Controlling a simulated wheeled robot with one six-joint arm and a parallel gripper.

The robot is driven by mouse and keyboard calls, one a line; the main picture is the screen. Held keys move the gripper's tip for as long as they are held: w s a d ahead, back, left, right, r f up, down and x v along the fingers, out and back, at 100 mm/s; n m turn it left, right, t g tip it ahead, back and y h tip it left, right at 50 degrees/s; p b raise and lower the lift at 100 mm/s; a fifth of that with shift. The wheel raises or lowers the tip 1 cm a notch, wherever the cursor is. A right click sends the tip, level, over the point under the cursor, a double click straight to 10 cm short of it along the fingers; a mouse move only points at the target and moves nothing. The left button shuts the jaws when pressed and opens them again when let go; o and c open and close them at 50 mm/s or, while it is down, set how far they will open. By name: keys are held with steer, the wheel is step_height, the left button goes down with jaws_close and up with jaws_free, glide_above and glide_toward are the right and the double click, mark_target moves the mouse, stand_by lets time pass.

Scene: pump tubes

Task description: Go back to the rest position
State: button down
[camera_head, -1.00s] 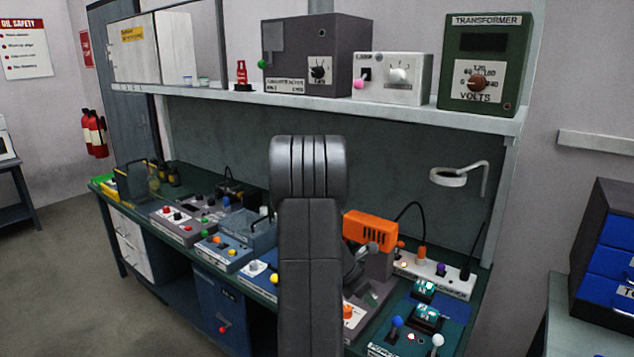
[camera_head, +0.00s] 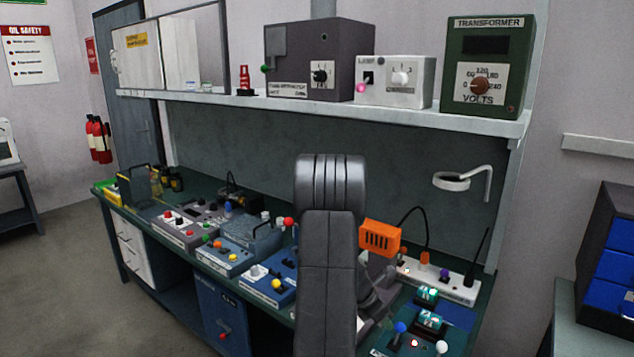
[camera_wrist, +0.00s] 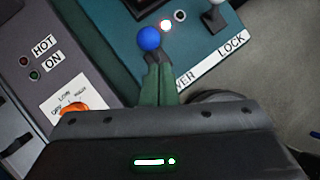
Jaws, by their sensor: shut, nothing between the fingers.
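My gripper (camera_wrist: 157,75) shows in the wrist view with its green fingers together and nothing between them. Its tips appear just below the blue ball knob (camera_wrist: 149,39) of a lever on the teal panel (camera_wrist: 110,22). I cannot tell whether they touch. In the head view the blue knob (camera_head: 400,327) is at the lower right, and my upright dark arm hides part of the bench. The fingers are not clearly seen there.
The green bench (camera_head: 477,318) is crowded with control boxes. An orange device (camera_head: 380,238) stands right of my arm. A white power strip (camera_head: 455,285) lies behind the teal panel. A shelf (camera_head: 440,119) above holds a green transformer (camera_head: 490,65). The floor (camera_head: 60,265) at left is clear.

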steer(key=w+a+r+p, duration=0.15)
steer(key=a+r, duration=0.45)
steer(key=r, duration=0.6)
steer(key=s+b+x, duration=0.1)
steer(key=x, duration=0.3)
steer(key=a+b+x, duration=0.1)
steer(key=x, duration=0.4)
steer(key=s+f+b+x, duration=0.1)
steer(key=x, duration=0.4)
steer(key=shift+s+a+f, duration=0.1)
steer(key=shift+s+f, duration=0.15)
steer(key=shift+s, duration=0.1)
steer(key=shift+f+b, duration=0.2)
steer(key=shift+b, duration=0.2)
steer(key=shift+s+a+f+b, duration=0.2)
steer(key=shift+s+a+b, duration=0.2)
steer(key=shift+b, duration=0.5)
steer(key=shift+f+t+b, duration=0.3)
steer(key=shift+f+b, duration=0.05)
steer(key=shift+b, duration=0.45)
steer(key=b, duration=0.2)
steer(key=s+a+t+h+b, duration=0.1)
steer(key=b, duration=0.2)
steer(key=shift+f+h, duration=0.25)
steer(key=shift+h, duration=0.05)
